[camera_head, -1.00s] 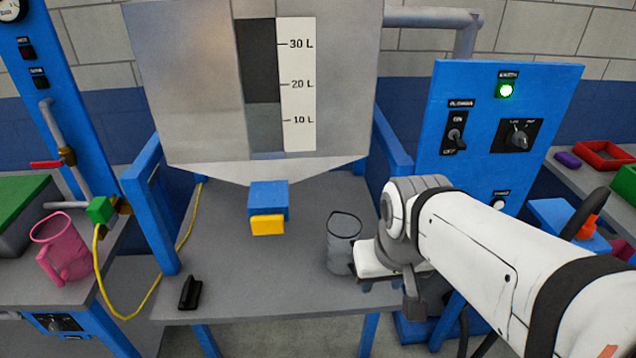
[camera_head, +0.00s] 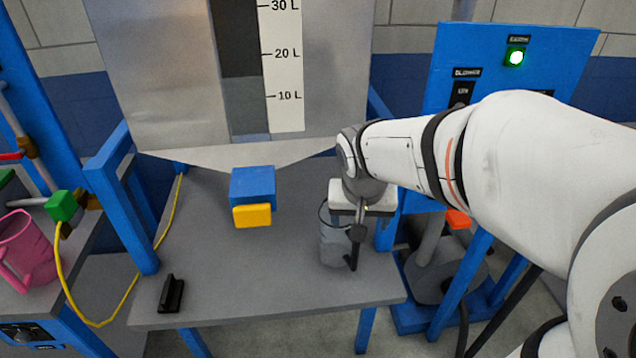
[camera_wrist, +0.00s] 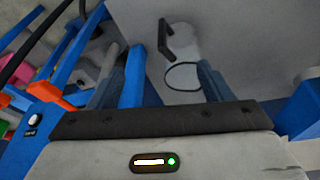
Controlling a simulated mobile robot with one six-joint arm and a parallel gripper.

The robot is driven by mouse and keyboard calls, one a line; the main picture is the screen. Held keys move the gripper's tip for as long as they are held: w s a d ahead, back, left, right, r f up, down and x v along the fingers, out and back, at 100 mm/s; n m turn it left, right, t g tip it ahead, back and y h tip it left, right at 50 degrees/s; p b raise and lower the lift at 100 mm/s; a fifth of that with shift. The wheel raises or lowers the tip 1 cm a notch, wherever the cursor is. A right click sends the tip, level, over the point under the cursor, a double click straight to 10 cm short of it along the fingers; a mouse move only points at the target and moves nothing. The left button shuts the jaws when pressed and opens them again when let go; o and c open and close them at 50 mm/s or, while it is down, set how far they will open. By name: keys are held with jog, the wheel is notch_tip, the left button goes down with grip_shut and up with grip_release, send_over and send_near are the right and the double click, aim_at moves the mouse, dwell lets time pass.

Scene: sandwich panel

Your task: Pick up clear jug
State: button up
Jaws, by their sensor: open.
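The clear jug (camera_head: 333,246), a see-through grey cylinder with a thin dark rim, stands upright near the right side of the grey table (camera_head: 250,295). A dark handle-like piece shows at its front right. In the wrist view, the jug (camera_wrist: 184,44) shows its rim ring and pale body between the fingers. My gripper (camera_wrist: 160,62) is open and empty, its fingers spread to either side of the rim.
A blue block with a yellow front (camera_head: 252,200) sticks out below the metal hopper (camera_head: 160,80). A black bracket (camera_head: 171,293) lies at the table's front left. A pink jug (camera_head: 27,252) stands on the left table. The table middle is clear.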

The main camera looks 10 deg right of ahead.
aim_at(341, 241)
jog(key=o, duration=0.6)
jog(key=w+a+f+b, duration=0.1)
jog(key=w+f, duration=0.2)
jog(key=w+f+m+b, duration=0.1)
jog(key=w+f, duration=0.2)
jog(key=w, duration=0.1)
jog(key=w+a+f+m+b, duration=0.1)
jog(key=w+f+b, duration=0.1)
jog(key=w+f, duration=0.1)
jog(key=shift+w+a+f+t+h, duration=0.3)
jog(key=shift+w+a+t+h, duration=0.1)
jog(key=shift+w, duration=0.25)
jog(key=shift+c, duration=0.2)
jog(key=x, duration=0.7)
jog(key=shift+f+b, duration=0.2)
jog(key=shift+b, duration=0.1)
